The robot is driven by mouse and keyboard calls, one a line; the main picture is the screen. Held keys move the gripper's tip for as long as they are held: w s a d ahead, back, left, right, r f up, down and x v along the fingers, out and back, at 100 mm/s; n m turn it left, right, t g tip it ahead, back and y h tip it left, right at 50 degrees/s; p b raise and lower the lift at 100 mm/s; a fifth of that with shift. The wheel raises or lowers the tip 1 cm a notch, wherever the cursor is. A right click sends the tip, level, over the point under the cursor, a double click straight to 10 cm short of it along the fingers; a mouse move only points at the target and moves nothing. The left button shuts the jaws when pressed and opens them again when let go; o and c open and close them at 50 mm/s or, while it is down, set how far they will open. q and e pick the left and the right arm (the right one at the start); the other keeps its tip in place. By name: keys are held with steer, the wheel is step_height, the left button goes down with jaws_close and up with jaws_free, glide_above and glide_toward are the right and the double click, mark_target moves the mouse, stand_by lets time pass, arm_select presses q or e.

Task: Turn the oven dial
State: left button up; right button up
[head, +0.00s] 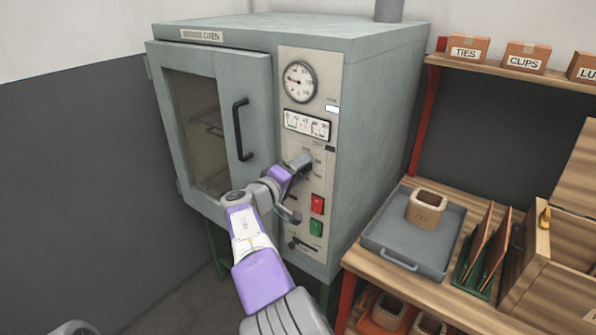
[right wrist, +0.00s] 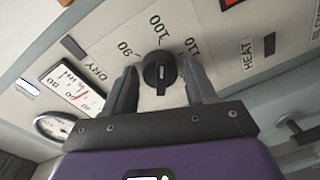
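The oven (head: 380,110) is a large grey-green cabinet with a pale control panel on its front. The oven dial (right wrist: 160,73) is a round black knob, seen in the right wrist view with printed marks 90, 100 and 110 around it. My right gripper (head: 302,161) is at the panel, and in the right wrist view its fingers (right wrist: 161,85) stand apart on either side of the dial. A gap shows between each finger and the knob. In the head view the gripper hides the dial. My left gripper is not in view.
The oven door (head: 218,130) with its black handle (head: 241,130) is shut, left of the panel. Red (head: 317,204) and green (head: 315,227) buttons sit below my right gripper. A wooden bench at the right holds a grey tray (head: 380,236) with a coil (head: 427,206).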

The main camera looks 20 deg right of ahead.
steer(key=shift+o, duration=0.8)
steer(key=p+v, duration=0.1)
steer(key=v, duration=0.6)
steer(key=shift+s+a, duration=0.2)
